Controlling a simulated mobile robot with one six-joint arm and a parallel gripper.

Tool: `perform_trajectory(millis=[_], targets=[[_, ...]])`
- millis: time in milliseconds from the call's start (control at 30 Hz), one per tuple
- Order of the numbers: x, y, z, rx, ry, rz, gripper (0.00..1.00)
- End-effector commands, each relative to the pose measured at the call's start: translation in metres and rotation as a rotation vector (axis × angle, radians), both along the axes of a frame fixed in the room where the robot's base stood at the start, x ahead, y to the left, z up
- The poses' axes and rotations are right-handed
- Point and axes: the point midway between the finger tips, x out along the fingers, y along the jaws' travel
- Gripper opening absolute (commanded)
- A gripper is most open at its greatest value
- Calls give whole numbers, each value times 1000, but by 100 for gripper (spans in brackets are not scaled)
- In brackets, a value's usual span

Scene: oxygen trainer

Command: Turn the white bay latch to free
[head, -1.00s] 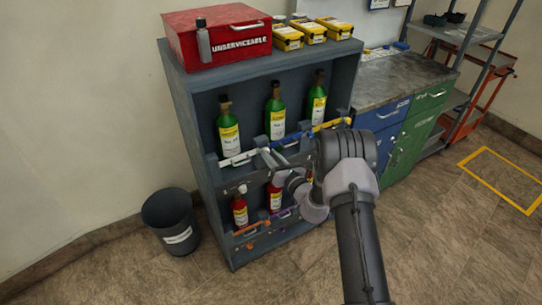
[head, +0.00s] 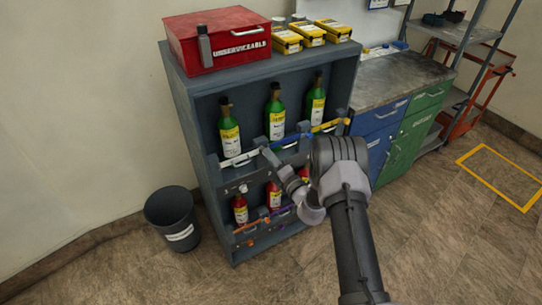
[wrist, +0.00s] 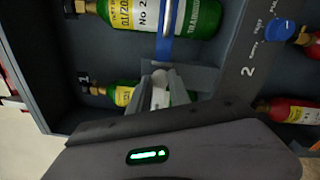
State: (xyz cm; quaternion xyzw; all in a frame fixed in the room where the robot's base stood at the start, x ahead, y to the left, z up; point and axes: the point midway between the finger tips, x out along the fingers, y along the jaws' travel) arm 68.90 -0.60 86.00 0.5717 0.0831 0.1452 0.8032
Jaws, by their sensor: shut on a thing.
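The white bay latch (head: 238,160) is a pale bar across the front of the left green cylinder (head: 229,128) on the upper shelf. My gripper (head: 268,158) is at the bar's right end, in front of the rack. In the wrist view my gripper (wrist: 160,90) is shut on a white piece (wrist: 158,90), which looks like the end of the white latch. The fingers and my gripper body hide most of the latch there. The blue bar (wrist: 168,22) of the neighbouring bay is above it in the wrist view, beyond the fingertips.
A white knob (head: 243,188) sits below the white bar, and a blue knob (wrist: 302,38) shows in the wrist view. A yellow bar (head: 328,126) lies further right. Red cylinders (head: 240,208) stand on the lower shelf. A dark bin (head: 170,215) stands on the floor at left.

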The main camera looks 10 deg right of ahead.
Motion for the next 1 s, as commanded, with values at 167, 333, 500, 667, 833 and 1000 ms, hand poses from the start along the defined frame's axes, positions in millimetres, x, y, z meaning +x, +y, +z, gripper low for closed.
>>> perform_trajectory(millis=[167,333,500,667,833,1000], targets=[[-1,0,0,151,51,0,0],[-1,0,-1,286,95,0,0],[-1,1,-2,396,131,0,0],[-1,1,-2,471,156,1,0],[-1,1,-2,522,172,1,0],[-1,1,-2,546,180,1,0]])
